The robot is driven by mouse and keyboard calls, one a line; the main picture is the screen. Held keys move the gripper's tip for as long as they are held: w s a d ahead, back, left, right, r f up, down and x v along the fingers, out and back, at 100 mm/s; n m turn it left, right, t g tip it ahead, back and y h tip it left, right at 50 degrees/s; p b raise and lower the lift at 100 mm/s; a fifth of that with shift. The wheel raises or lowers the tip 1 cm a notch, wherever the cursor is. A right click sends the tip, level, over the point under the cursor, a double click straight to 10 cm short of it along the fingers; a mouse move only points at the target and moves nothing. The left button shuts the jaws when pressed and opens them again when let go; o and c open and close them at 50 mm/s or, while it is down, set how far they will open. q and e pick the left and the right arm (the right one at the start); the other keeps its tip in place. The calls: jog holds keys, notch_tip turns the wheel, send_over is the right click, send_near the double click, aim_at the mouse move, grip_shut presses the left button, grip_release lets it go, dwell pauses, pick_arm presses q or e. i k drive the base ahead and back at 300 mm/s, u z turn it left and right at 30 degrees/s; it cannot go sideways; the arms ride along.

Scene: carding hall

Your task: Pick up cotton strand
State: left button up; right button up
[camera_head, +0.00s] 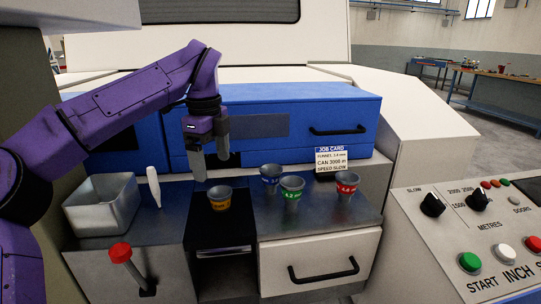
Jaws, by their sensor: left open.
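A slender white piece (153,187), which looks like the cotton strand, stands upright on the dark metal worktop (165,225), just right of a grey metal bin. My left gripper (211,162) points down above the worktop, to the right of the white piece and apart from it. Its two fingers are spread with nothing visible between them. A grey funnel cup with a yellow band (219,198) stands below and slightly right of the fingers. My right gripper does not show.
The grey bin (100,205) is at the left. Cups with blue (270,178), green (291,188) and red (346,184) bands stand to the right, before a job card (331,160). A red-knobbed lever (121,254) rises in front. A control panel (470,230) is at the right.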

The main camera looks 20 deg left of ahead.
aim_at(155, 188)
jog(key=k, duration=1)
